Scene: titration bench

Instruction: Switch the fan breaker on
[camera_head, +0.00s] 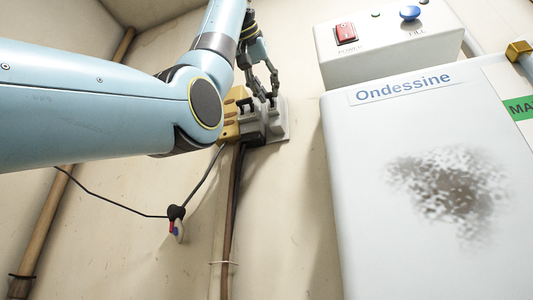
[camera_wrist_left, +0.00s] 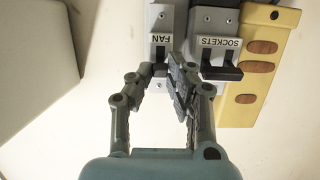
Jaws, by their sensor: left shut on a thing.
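The fan breaker is a grey box on the wall; its "FAN" label (camera_wrist_left: 160,38) shows upside down in the left wrist view. It also shows in the head view (camera_head: 272,120), at the right end of the breaker row. My left gripper (camera_head: 273,92) reaches it from above. In the wrist view, the left gripper (camera_wrist_left: 164,80) has its fingers closed around the small dark fan lever (camera_wrist_left: 160,69), which they mostly hide. Whether the lever is up or down is hard to tell. My right gripper is in neither view.
The sockets breaker (camera_wrist_left: 217,42) with its dark lever (camera_wrist_left: 222,71) sits close beside the fan breaker. A yellow box (camera_wrist_left: 262,60) adjoins it. The white Ondessine cabinet (camera_head: 345,200) stands to the right. A cable with a plug (camera_head: 177,222) hangs below.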

